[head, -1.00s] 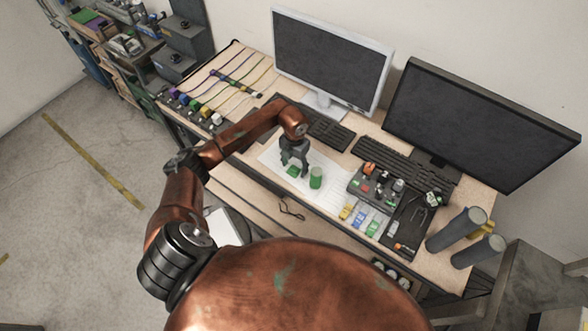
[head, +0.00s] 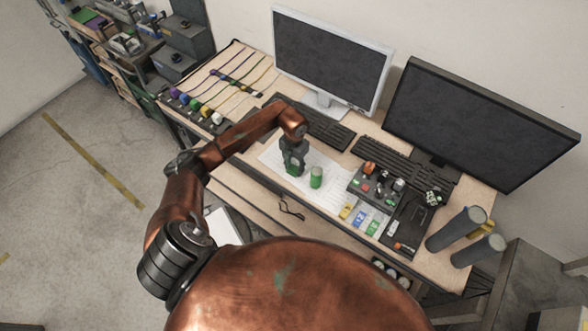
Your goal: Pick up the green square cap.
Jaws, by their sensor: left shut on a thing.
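The green square cap (head: 293,170) is on the white sheet (head: 270,157) on the desk, mostly hidden by my left gripper. My left gripper (head: 294,167) points down over the cap and is shut on it. I cannot tell whether the cap is clear of the sheet. A green cylinder (head: 316,178) stands upright just to the right of the gripper, apart from it. My right gripper is not in view.
A black tray of small parts (head: 377,183) lies to the right, with colored labelled pieces (head: 359,217) before it. Keyboards (head: 328,131) and two monitors (head: 328,60) stand behind. Glasses (head: 290,209) lie near the front edge. Grey cylinders (head: 456,228) stand at right.

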